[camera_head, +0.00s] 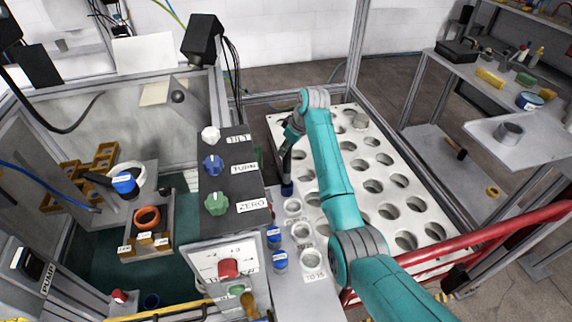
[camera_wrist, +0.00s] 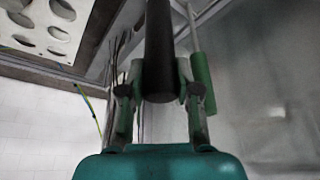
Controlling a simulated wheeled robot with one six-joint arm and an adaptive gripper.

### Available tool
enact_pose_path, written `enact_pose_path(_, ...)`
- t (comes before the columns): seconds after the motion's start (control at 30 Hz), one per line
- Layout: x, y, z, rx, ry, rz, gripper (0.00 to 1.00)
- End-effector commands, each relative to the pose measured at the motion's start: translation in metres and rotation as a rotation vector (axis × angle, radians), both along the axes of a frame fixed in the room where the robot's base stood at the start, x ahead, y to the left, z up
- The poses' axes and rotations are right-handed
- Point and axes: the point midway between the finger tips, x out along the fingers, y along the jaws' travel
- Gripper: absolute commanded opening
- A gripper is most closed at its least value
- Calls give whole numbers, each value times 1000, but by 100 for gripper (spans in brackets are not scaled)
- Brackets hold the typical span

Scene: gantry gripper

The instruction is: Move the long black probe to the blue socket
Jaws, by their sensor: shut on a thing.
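The long black probe (camera_wrist: 159,55) is a dark cylinder between the two fingers of my gripper (camera_wrist: 160,92) in the wrist view. My gripper is shut on it. In the head view, my gripper (camera_head: 287,150) is at the left edge of the white perforated plate, beside the black control panel. The probe shows there only as a dark, narrow shape below the fingers. A small dark-blue piece (camera_head: 287,189), perhaps the blue socket, lies just below it. I cannot tell whether the two touch. Other blue-topped cups (camera_head: 274,237) stand farther down the narrow strip.
The white plate (camera_head: 378,212) with several round holes lies under my arm. The black panel (camera_head: 230,175) with knobs is close on the left. A red rail (camera_head: 480,236) crosses at the right. A green cylinder (camera_wrist: 201,76) shows beside the probe in the wrist view.

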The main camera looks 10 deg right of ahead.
Motion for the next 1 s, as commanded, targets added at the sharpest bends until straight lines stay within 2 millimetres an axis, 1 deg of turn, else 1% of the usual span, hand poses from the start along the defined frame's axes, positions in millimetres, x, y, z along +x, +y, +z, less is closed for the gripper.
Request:
enact_pose_path(0.03, -1, 0, -7, -1, 2, 0, 2)
enact_pose_path(0.07, 0, 0, -10, 0, 1, 0, 2)
enact_pose_path(0.27, 0, 0, -23, 0, 0, 1, 2)
enact_pose_path(0.5, 0, 0, -52, -1, 1, 0, 2)
enact_pose_path(0.87, 0, 0, -56, -1, -1, 1, 2)
enact_pose_path(0.9, 0, 0, -57, -1, -1, 1, 37)
enact_pose_path(0.97, 0, 0, -56, 0, 0, 1, 52)
enact_pose_path(1.0, 0, 0, -56, 0, 0, 1, 58)
